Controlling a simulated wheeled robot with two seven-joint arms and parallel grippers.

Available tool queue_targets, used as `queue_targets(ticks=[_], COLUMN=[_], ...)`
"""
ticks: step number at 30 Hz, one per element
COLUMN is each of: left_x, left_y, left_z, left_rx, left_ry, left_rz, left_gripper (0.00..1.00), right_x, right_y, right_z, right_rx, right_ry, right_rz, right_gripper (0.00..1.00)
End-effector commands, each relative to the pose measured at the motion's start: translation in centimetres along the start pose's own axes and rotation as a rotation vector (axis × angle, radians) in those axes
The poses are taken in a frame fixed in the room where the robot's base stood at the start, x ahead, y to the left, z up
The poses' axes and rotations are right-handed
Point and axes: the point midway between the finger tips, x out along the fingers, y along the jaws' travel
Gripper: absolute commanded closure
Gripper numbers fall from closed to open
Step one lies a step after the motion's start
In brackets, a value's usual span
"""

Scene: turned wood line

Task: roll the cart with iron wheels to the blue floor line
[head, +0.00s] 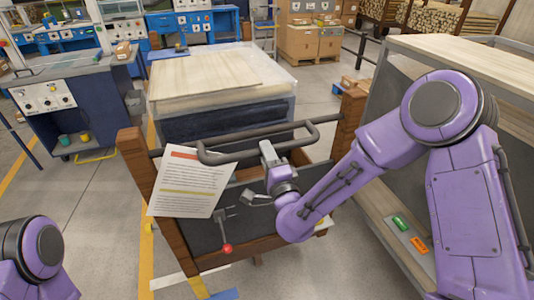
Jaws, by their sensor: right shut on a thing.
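The cart (135,165) has brown wooden posts, a dark panel and a dark metal handle bar (225,157) across its near side. My right gripper (267,152) is shut on the handle bar near its middle, reaching over from the right. A printed sheet (190,182) with red and yellow bands hangs on the cart's left part. A lever with a red knob (228,248) shows low on the panel. The cart's wheels are hidden. A short piece of blue floor line (224,295) shows at the bottom edge, near the cart's front. My left gripper is out of view.
A bench with pale boards (210,72) stands just beyond the cart. A tall wood-topped unit (470,58) is close on the right. A control cabinet (45,97) stands at the left. A yellow line (146,255) runs along the cart's left side; the floor left of it is mostly clear.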

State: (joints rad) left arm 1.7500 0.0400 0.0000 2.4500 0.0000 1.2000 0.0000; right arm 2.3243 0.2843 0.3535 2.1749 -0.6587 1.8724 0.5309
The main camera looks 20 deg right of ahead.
Motion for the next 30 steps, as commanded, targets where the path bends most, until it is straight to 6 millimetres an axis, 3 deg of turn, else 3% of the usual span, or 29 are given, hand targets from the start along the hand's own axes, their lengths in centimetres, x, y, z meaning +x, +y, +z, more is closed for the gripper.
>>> queue_targets(ticks=[1,2,3,13,23,25,30], left_x=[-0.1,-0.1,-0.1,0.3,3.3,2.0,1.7], left_y=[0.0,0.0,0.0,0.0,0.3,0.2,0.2], left_z=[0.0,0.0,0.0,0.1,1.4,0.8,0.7], left_rx=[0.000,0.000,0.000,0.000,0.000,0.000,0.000], left_ry=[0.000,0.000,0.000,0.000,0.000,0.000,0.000], left_rz=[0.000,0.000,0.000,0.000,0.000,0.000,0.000], left_gripper=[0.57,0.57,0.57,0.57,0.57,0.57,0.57], right_x=[0.3,0.3,0.3,-0.5,-8.1,-9.0,-10.3], right_y=[-0.5,-0.5,-0.4,0.0,0.3,-0.5,-0.3], right_z=[-0.1,-0.1,-0.1,0.0,-0.1,0.0,-0.1], right_rx=[0.002,0.002,0.001,0.001,0.001,-0.003,0.001], right_ry=[0.005,0.004,0.004,0.001,0.001,0.000,0.002], right_rz=[-0.012,-0.012,-0.011,-0.005,-0.007,-0.005,-0.007], right_gripper=[0.65,0.55,0.52,0.52,0.52,0.52,0.52])
